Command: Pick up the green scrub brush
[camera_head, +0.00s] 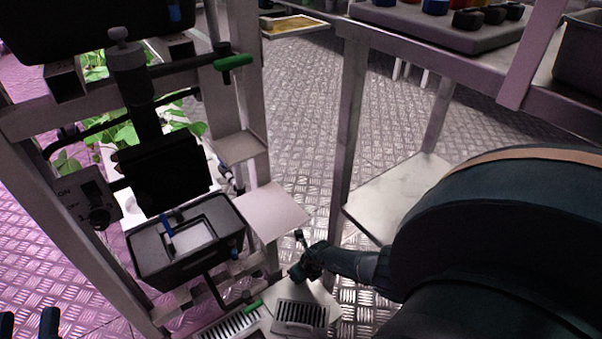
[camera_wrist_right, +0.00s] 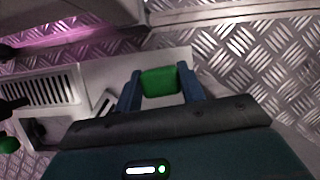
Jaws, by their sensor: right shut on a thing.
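In the right wrist view, a green piece (camera_wrist_right: 159,82), apparently part of the green scrub brush, sits between the two blue fingers of my right gripper (camera_wrist_right: 158,85). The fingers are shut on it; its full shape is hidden. In the head view, my right gripper (camera_head: 303,266) is small and dark, above the light surface with slotted grilles, and the held piece is hard to make out. My left gripper (camera_head: 29,323) shows only its fingertips at the bottom left corner; they stand apart with nothing visible between them.
A light panel with dark grilles (camera_head: 300,313) lies below my right gripper. A black tray (camera_head: 188,243) is left of it on a metal frame. Another green handle (camera_head: 233,62) is higher up. A white shelf (camera_head: 395,200) and rack post stand right; metal floor (camera_head: 300,110) is open behind.

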